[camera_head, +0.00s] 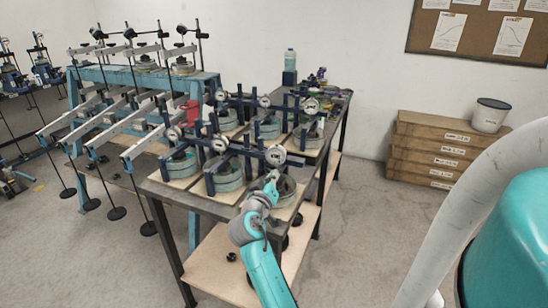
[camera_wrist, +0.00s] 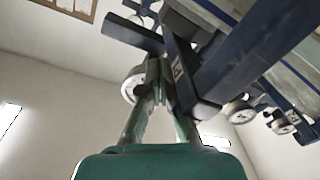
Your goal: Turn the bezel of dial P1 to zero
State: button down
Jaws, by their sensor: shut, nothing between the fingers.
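Several round white-faced dials sit on dark blue frames on the bench, and I cannot read which one is P1. The front right dial (camera_head: 275,155) is the closest to my gripper (camera_head: 271,177), which is just below it in the head view. In the wrist view my gripper (camera_wrist: 160,72) is shut and empty. A white dial (camera_wrist: 132,86) shows directly left of the fingers, partly hidden by them; whether they touch is unclear. A dark blue post with a small label (camera_wrist: 181,70) stands immediately right of the fingertips. Dial marks and needle are too small to read.
The dark bench (camera_head: 226,211) carries several round cells and more dials, including one at front centre (camera_head: 220,144). Dark blue bars crowd the fingers on the right in the wrist view. Weighted lever arms (camera_head: 140,145) stand left. Floor right of the bench is open before stacked boxes (camera_head: 432,150).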

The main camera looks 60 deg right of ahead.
jog(key=a, duration=0.4)
jog(key=shift+s+a+f, duration=0.1)
jog(key=shift+s+f, duration=0.1)
jog(key=shift+s, duration=0.15)
jog(key=shift+s+d+r, duration=0.3)
jog(key=shift+d+r, duration=0.1)
jog(key=shift+d, duration=0.7)
jog(key=shift+s+d+r, duration=0.3)
jog(key=shift+d+r, duration=0.05)
jog(key=shift+d, duration=0.7)
jog(key=shift+s+d+r, duration=0.3)
jog(key=shift+d+r, duration=0.1)
jog(key=shift+d, duration=0.7)
jog(key=shift+w, duration=0.15)
jog(key=shift+w+a+f, duration=0.1)
jog(key=shift+w+f, duration=0.2)
jog(key=shift+w, duration=0.2)
jog(key=shift+w+a+f, duration=0.1)
jog(key=shift+w+f, duration=0.15)
jog(key=shift+w, duration=0.25)
